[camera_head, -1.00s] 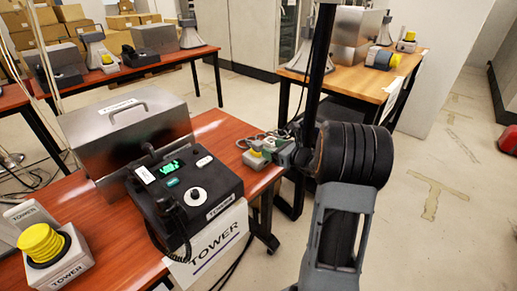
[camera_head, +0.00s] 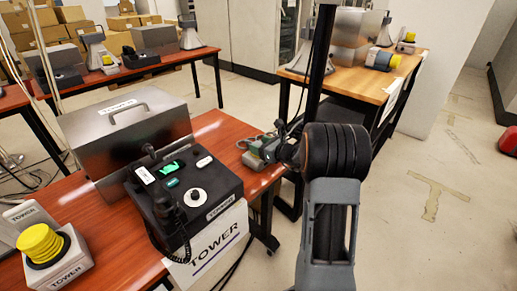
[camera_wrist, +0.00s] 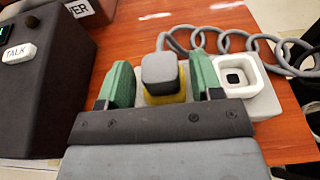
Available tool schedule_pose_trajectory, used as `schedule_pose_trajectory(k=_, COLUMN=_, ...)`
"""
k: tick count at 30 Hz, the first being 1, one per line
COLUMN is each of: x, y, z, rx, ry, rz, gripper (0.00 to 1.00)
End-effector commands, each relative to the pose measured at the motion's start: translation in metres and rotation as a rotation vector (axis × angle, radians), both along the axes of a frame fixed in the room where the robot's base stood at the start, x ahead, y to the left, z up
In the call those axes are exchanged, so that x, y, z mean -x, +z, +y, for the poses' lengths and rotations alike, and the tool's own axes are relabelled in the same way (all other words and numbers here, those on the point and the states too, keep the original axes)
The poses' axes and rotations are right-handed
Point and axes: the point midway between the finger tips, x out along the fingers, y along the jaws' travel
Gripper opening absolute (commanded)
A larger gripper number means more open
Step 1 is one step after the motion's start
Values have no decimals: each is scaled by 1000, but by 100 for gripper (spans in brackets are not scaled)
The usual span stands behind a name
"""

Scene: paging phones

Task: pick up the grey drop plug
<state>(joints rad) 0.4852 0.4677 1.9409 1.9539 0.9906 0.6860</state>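The grey drop plug (camera_wrist: 160,73) stands upright in the wrist view, with yellow at its base, on a pale box (camera_wrist: 262,105). The box also shows in the head view (camera_head: 251,160) at the right end of the red-brown table. My gripper (camera_wrist: 160,82) is open, with one green finger on each side of the plug. A gap shows left of the plug; the right finger is very close to it, and contact cannot be told. In the head view my gripper (camera_head: 270,147) is over the box and hides most of the plug.
A white square socket (camera_wrist: 240,74) is right of the plug. A coiled grey cord (camera_wrist: 205,38) runs behind the box. The black TOWER phone (camera_head: 185,195) stands to the left, with a steel case (camera_head: 125,130) behind it. A wooden table (camera_head: 365,75) stands farther back.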

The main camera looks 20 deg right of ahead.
Motion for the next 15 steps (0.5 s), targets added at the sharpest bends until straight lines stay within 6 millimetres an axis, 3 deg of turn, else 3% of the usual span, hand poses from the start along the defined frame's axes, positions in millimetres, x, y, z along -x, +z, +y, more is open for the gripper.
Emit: schedule_pose_trajectory(k=15, x=0, y=0, z=0, rx=1, ry=0, rz=0, gripper=14)
